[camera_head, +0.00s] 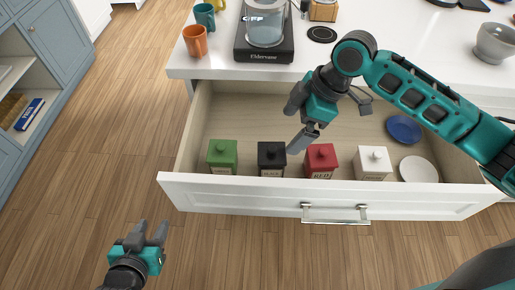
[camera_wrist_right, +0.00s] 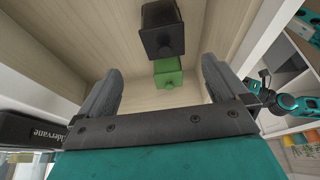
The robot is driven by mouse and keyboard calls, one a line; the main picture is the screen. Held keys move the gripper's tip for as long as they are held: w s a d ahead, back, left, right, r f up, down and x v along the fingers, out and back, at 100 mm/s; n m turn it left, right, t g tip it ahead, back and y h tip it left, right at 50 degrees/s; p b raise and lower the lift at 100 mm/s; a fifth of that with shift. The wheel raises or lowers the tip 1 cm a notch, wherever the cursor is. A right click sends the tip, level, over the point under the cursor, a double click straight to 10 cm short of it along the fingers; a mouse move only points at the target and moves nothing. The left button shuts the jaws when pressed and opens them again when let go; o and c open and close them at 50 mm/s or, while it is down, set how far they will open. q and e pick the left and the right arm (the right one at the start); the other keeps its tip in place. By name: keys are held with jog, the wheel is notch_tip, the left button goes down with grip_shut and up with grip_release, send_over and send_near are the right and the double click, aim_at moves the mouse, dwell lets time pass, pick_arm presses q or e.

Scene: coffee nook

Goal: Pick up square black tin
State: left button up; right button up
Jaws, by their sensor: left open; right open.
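The square black tin (camera_head: 271,161) with a round knob on its lid stands upright in the open drawer (camera_head: 240,110), near the front wall. It is between a green tin (camera_head: 222,158) and a red tin (camera_head: 320,162). My right gripper (camera_head: 298,122) is open and empty over the drawer, above and slightly right of the black tin, not visibly touching it. In the right wrist view the black tin (camera_wrist_right: 162,28) shows at the top, beyond the open fingers, with the green tin (camera_wrist_right: 168,78) below it. My left gripper (camera_head: 150,233) is open and empty over the floor, outside the drawer.
A white tin (camera_head: 372,164), a blue dish (camera_head: 404,129) and a white dish (camera_head: 418,170) are on the drawer's right side. The drawer front has a metal handle (camera_head: 335,213). A coffee maker (camera_head: 264,40) and mugs (camera_head: 195,42) stand on the counter behind. The drawer's left rear looks clear.

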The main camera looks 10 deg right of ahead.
aim_at(271, 157)
jog(key=b+x, duration=0.1)
jog(key=x, duration=0.6)
jog(key=shift+s+f, duration=0.15)
jog(key=shift+f, duration=0.2)
jog(key=x, duration=0.5)
jog(key=shift+s+f, duration=0.1)
jog(key=shift+s, duration=0.1)
jog(key=c, duration=1.1)
